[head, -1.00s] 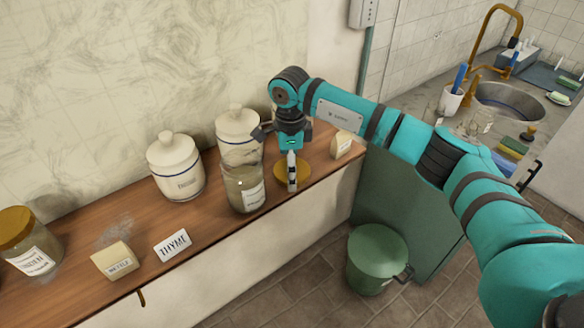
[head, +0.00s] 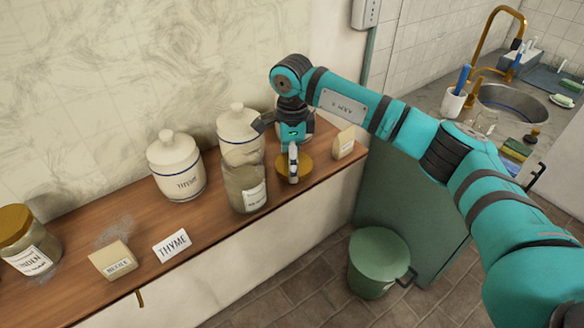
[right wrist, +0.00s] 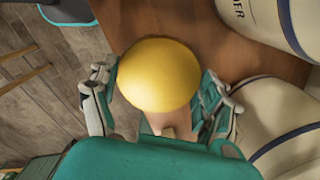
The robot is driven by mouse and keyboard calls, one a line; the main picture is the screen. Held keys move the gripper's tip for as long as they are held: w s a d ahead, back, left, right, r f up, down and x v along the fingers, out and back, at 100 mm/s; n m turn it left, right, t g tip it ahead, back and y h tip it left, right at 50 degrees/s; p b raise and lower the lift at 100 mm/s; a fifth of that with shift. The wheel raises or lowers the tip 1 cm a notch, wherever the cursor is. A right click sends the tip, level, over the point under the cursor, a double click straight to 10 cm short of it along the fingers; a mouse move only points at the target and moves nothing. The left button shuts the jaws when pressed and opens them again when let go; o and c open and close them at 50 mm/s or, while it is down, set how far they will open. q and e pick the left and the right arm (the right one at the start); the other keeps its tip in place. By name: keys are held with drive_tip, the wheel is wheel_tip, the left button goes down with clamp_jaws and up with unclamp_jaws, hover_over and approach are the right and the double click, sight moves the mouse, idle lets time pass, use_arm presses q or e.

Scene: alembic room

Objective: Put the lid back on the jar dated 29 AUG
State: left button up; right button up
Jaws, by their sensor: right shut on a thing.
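An open glass jar (head: 245,188) with a white label stands on the wooden shelf, with greyish contents. The label's date is too small to read. My right gripper (head: 294,165) is just right of this jar, pointing down, shut on a round golden lid (head: 305,172). In the right wrist view the lid (right wrist: 160,75) sits between the two fingers (right wrist: 155,105). Whether the lid clears the shelf is hard to tell. A second glass jar (head: 35,255) at the far left wears a similar golden lid (head: 14,223). My left gripper is not in view.
White ceramic jars with knobbed lids (head: 175,170) (head: 238,125) stand behind along the wall. A THYME card (head: 172,245), a cream block (head: 113,261) and another block (head: 343,145) lie on the shelf (head: 140,222). A green bin (head: 378,262) stands on the floor.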

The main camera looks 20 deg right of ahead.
drive_tip(key=shift+r+b, duration=0.45)
drive_tip(key=shift+r, duration=0.25)
use_arm(q)
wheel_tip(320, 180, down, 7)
drive_tip(key=b, duration=0.5)
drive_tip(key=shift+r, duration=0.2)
use_arm(e)
drive_tip(key=s+a, duration=0.2)
drive_tip(key=s, duration=0.5)
drive_tip(key=s+a+r, duration=0.1)
drive_tip(key=s+a, duration=0.1)
drive_tip(key=s, duration=0.6)
drive_tip(key=shift+s+a+r, duration=0.2)
drive_tip(key=shift+a+r, duration=0.1)
drive_tip(key=shift+a, duration=0.05)
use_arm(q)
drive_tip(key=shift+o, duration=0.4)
